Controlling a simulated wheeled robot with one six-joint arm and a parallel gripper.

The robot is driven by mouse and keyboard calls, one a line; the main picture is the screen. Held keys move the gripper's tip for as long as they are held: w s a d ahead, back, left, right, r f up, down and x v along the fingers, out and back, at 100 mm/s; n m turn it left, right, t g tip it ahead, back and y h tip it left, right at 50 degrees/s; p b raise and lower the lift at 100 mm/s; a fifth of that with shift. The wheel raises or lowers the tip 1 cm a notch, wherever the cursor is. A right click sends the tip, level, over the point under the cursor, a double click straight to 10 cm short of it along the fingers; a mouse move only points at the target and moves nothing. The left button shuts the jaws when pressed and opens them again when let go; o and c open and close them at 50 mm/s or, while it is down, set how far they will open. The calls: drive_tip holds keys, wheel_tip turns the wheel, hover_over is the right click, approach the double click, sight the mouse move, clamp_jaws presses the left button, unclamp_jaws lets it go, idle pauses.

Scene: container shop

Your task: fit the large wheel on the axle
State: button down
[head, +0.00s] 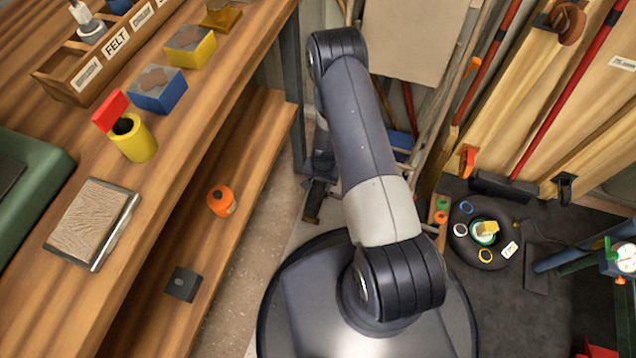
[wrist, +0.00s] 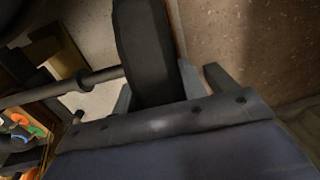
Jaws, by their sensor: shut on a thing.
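The large wheel (wrist: 146,50) is a thick, dark tyre seen nearly edge-on in the wrist view. It stands between the two fingers of my gripper (wrist: 168,92), which is shut on it. The upper part of the wheel runs out of the picture. A dark rod with a collar, which looks like the axle (wrist: 48,93), comes in from the left and meets the wheel's left side. I cannot tell whether it enters the hub or only ends beside it. In the head view my arm hides the gripper, and I cannot make out the wheel or axle.
A wooden workbench (head: 165,200) with a lower shelf (head: 240,150) fills the left of the head view. A round black item (head: 486,262) with coloured rings lies on the dark floor mat at right. Boards and long-handled tools lean at the back.

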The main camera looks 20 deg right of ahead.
drive_tip(key=shift+s+d+r+y+b, duration=0.35)
drive_tip(key=shift+d+r+b, duration=0.2)
drive_tip(key=shift+b, duration=1.65)
drive_tip(key=shift+d+f+b, duration=0.1)
drive_tip(key=shift+d+b, duration=0.05)
drive_tip(key=shift+b, duration=0.15)
drive_tip(key=shift+s+d+f+b, duration=0.1)
drive_tip(key=shift+s+d+b, duration=0.6)
drive_tip(key=shift+d+b, duration=0.25)
drive_tip(key=shift+s+d+f+b, duration=0.1)
drive_tip(key=shift+b, duration=0.4)
idle(0.7)
drive_tip(key=shift+s+d+f+b, duration=0.1)
drive_tip(key=shift+s+d+b, duration=0.2)
drive_tip(key=shift+d+b, duration=0.2)
drive_tip(key=shift+s+d+b, duration=0.5)
drive_tip(key=shift+d, duration=0.15)
